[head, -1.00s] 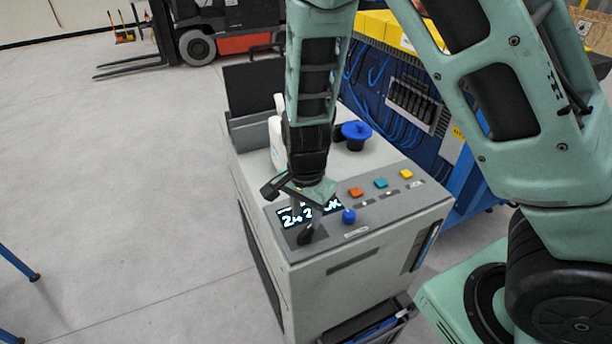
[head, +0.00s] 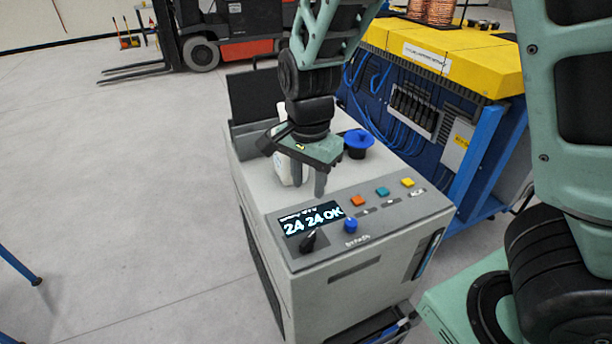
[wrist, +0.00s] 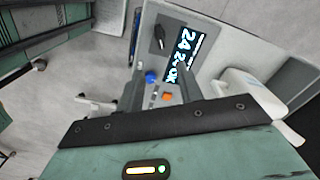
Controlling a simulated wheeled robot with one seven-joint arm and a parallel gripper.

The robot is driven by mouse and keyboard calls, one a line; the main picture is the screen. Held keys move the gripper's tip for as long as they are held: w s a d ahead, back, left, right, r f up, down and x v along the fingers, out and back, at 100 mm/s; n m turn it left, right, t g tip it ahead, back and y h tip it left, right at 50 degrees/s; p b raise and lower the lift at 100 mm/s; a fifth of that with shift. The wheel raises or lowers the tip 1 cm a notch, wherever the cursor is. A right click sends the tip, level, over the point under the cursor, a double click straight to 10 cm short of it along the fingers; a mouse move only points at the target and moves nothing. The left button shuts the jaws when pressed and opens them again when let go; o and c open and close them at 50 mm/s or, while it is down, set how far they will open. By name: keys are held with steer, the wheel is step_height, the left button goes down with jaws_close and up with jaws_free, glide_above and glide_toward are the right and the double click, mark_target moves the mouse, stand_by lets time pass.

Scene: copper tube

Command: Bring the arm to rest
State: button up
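My arm reaches down from the top of the head view. My gripper (head: 308,181) hangs above the top of the grey machine cabinet (head: 345,285), behind its control panel. Its two fingers point down and stand apart, with nothing visible between them. The panel has a lit display (head: 312,220) reading "24 24 OK", a black knob (head: 308,241) and a blue knob (head: 350,226). The display also shows in the wrist view (wrist: 186,55). My gripper appears clear of the panel.
A white bottle (head: 285,168) stands close behind my gripper, partly hidden by it. A blue-topped black container (head: 358,143) is to its right. A blue and yellow machine (head: 440,60) with copper coils stands behind right. A forklift (head: 215,35) is farther back. Floor at left is largely clear.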

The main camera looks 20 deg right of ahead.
steer(key=s+a+n+b, duration=0.2)
steer(key=s+a+n, duration=0.1)
steer(key=s+n, duration=0.6)
steer(key=s+a+n+b, duration=0.3)
steer(key=s+n, duration=0.7)
steer(key=shift+a+r+n+y, duration=0.2)
steer(key=shift+n+y, duration=0.1)
steer(key=shift+n, duration=0.1)
